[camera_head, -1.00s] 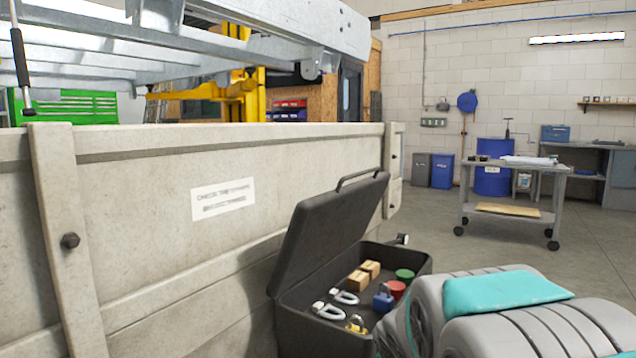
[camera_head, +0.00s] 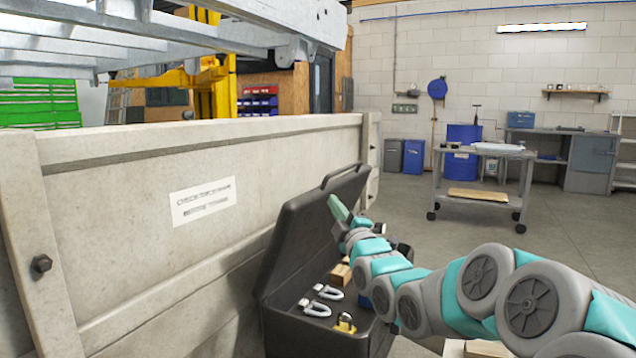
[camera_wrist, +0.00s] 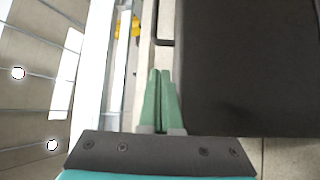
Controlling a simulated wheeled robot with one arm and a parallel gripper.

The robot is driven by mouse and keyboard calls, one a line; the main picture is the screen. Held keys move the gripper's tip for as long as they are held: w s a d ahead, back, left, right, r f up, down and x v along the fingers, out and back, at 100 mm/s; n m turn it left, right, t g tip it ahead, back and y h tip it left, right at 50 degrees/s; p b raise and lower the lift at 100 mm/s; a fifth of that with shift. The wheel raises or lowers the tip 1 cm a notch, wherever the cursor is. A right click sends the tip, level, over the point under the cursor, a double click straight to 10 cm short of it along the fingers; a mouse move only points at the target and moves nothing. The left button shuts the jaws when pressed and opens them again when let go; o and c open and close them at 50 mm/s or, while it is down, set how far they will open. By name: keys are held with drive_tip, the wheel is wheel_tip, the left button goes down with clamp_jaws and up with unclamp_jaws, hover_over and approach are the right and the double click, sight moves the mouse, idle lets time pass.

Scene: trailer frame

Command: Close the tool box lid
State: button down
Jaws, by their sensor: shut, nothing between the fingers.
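The black tool box (camera_head: 275,335) stands on the floor beside the trailer's side board. Its lid (camera_head: 300,235) is open, tilted up and back towards the board, with a bar handle (camera_head: 345,173) on its top edge. My gripper (camera_head: 337,205) is shut and empty, with green fingers. In the head view it overlaps the inner face of the lid near the upper right. In the wrist view the fingers (camera_wrist: 160,72) lie just beside the edge of the dark lid (camera_wrist: 250,65), below the handle (camera_wrist: 156,38). I cannot tell whether they touch it. My arm hides the box's right part.
Shackles (camera_head: 318,302), a padlock (camera_head: 345,322) and small wooden blocks (camera_head: 340,272) lie inside the box. The pale trailer board (camera_head: 130,235) runs close behind the lid. A wheeled cart (camera_head: 480,195) stands on open floor at the back right.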

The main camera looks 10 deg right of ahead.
sight(321, 193)
drive_tip(key=p+x, duration=0.2)
drive_tip(key=x, duration=0.8)
drive_tip(key=shift+r, duration=0.1)
drive_tip(key=shift+s+d, duration=0.1)
